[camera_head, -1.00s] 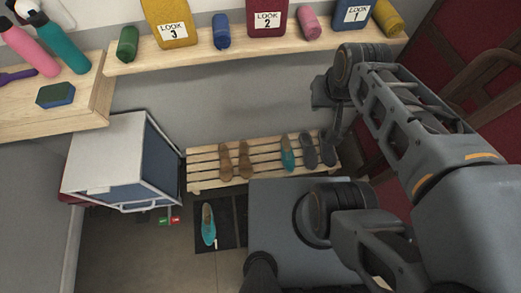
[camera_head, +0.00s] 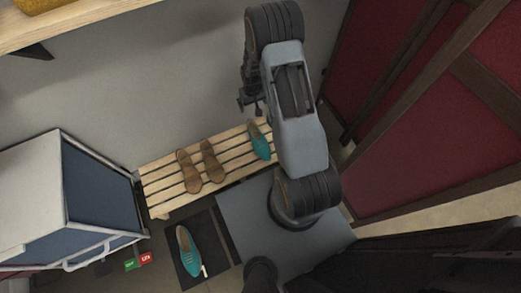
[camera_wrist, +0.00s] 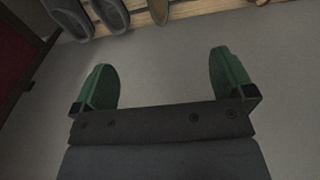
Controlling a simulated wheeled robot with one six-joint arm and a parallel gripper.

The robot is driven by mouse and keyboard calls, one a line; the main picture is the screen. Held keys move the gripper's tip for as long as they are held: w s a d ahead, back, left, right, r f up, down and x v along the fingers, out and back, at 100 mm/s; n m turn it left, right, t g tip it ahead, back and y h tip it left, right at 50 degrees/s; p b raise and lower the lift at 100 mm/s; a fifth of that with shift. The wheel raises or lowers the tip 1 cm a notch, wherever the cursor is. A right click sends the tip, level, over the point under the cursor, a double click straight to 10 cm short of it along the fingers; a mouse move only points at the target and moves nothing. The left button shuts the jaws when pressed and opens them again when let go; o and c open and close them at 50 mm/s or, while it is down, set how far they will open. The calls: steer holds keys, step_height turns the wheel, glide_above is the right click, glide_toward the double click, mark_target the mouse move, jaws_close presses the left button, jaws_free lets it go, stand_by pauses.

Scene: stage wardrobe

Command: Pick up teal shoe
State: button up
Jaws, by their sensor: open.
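Two teal shoes are in the head view. One teal shoe (camera_head: 182,243) lies on a dark mat (camera_head: 213,262) on the floor. The other teal shoe (camera_head: 262,148) is on the slatted wooden rack (camera_head: 160,207), to the right of two brown shoes (camera_head: 189,176). My gripper (camera_head: 250,104) is above the back of the rack by the wall, partly hidden by my arm. In the wrist view my gripper (camera_wrist: 164,85) is open, with green fingertips and nothing between them. No shoe there is clearly teal.
Grey shoes (camera_wrist: 72,18) stand on the rack at the top of the wrist view. A white and blue cabinet (camera_head: 92,200) stands left of the rack. Red panels (camera_head: 430,120) stand at the right. A wooden shelf (camera_head: 60,28) is at upper left.

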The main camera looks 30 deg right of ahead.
mark_target(260, 141)
steer(key=shift+g, duration=0.4)
steer(key=f+b, duration=0.2)
steer(key=f, duration=0.6)
steer(key=s+d+f+b, duration=0.1)
steer(key=f+b, duration=0.1)
steer(key=f, duration=0.7)
steer(key=s+f+b, duration=0.1)
steer(key=f+b, duration=0.2)
steer(key=f, duration=0.6)
steer(key=shift+s+d, duration=0.25)
steer(key=shift+d, duration=0.15)
steer(key=shift+a+f+b, duration=0.15)
steer(key=shift+f+b, duration=1.35)
steer(key=shift+f, duration=1.85)
steer(key=c, duration=0.7)
steer(key=shift+c, duration=0.4)
steer(key=shift+r, duration=0.2)
